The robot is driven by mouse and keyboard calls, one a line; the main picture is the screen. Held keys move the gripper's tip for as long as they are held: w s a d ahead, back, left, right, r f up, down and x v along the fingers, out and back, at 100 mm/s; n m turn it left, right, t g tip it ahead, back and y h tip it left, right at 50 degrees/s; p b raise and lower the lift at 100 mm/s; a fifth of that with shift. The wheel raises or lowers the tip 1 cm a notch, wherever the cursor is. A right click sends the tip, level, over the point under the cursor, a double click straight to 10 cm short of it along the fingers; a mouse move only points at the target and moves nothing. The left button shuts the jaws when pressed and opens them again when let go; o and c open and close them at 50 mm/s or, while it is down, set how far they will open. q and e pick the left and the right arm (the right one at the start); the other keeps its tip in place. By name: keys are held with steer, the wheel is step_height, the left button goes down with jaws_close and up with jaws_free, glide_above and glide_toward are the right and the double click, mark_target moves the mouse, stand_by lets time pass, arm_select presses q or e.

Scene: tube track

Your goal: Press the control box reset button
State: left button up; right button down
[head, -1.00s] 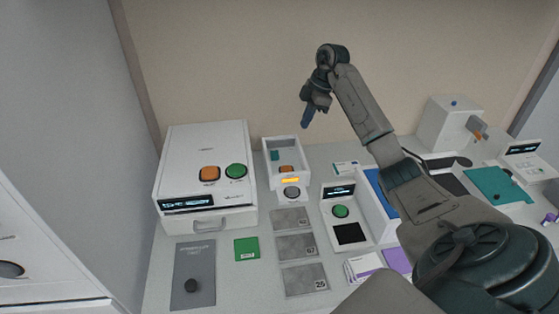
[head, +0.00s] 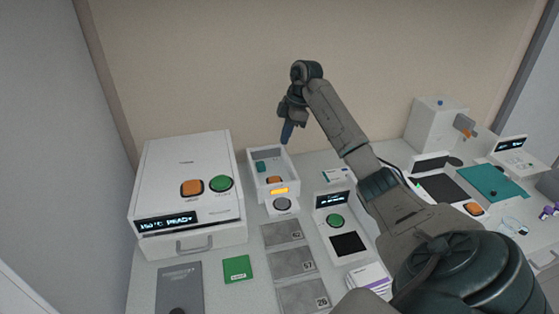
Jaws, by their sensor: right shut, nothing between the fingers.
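Several units carry buttons, and no readable label says which is the control box reset button. A small white open-topped box (head: 271,176) at the back centre has an orange button (head: 275,181) inside, a lit orange display and a round grey button (head: 282,204) on its front. A large white unit (head: 185,160) at the left has an orange button (head: 191,187) and a green button (head: 220,183) on top. My right gripper (head: 287,136) is shut and empty, pointing down above the back of the small box, apart from it. My left gripper is out of view.
Grey numbered plates (head: 293,263) and a green card (head: 237,269) lie in front. A small unit with a green button (head: 334,221) stands right of centre. My right arm crosses the right side. A tall white box (head: 434,130) and teal mat (head: 492,181) are at the back right.

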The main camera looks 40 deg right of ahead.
steer(key=b, duration=0.4)
glide_toward(274, 179)
steer(key=r, duration=0.2)
steer(key=p+x, duration=0.3)
steer(key=x, duration=0.4)
steer(key=shift+s+p, duration=0.1)
steer(key=shift+p, duration=0.2)
steer(key=shift+f, duration=0.75)
